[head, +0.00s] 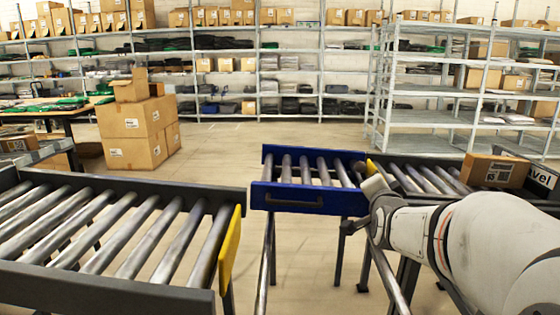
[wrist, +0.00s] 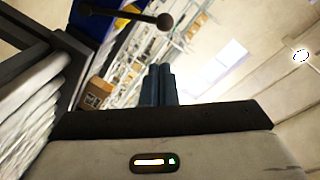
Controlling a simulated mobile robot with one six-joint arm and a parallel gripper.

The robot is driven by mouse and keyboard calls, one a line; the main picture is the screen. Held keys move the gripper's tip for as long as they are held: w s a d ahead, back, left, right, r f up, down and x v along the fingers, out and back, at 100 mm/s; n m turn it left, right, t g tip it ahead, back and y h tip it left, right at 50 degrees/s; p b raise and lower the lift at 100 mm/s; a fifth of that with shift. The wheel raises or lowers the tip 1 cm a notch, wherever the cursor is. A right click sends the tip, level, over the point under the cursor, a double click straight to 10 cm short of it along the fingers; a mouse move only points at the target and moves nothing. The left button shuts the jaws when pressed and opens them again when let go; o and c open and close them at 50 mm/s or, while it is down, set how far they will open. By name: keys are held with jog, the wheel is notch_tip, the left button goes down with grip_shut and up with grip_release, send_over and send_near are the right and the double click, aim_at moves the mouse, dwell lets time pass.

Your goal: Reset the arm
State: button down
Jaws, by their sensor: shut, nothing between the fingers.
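My arm (head: 440,235) reaches in from the lower right of the head view, its far end in front of the blue-framed roller section (head: 312,198). My gripper (wrist: 157,68) shows in the wrist view as two dark blue-grey fingers side by side. They are shut with nothing between them and touch no object that I can see.
A roller conveyor (head: 110,286) with a yellow end plate (head: 230,248) stands at left. Another conveyor runs right, bearing a labelled carton (head: 493,170). Stacked cartons (head: 135,131) stand on the floor at left. Shelving lines the back.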

jog(key=s+a+r+n+g+y+p, duration=0.1)
jog(key=s+a+r+n+g+p, duration=0.1)
jog(key=s+p, duration=0.5)
jog(key=s+a+r+n+g+y+p, duration=0.1)
jog(key=s+a+r+n+g+p, duration=0.2)
jog(key=s+n+g+p, duration=0.3)
jog(key=s+a+r+n+g+y+p, duration=0.1)
jog(key=s+a+n+g+p, duration=0.3)
jog(key=s+p, duration=0.5)
jog(key=s+a+r+g, duration=0.1)
jog(key=s, duration=0.4)
jog(key=shift+s+r+n+g+y+p, duration=0.3)
jog(key=shift+r+n+g+y+p, duration=0.1)
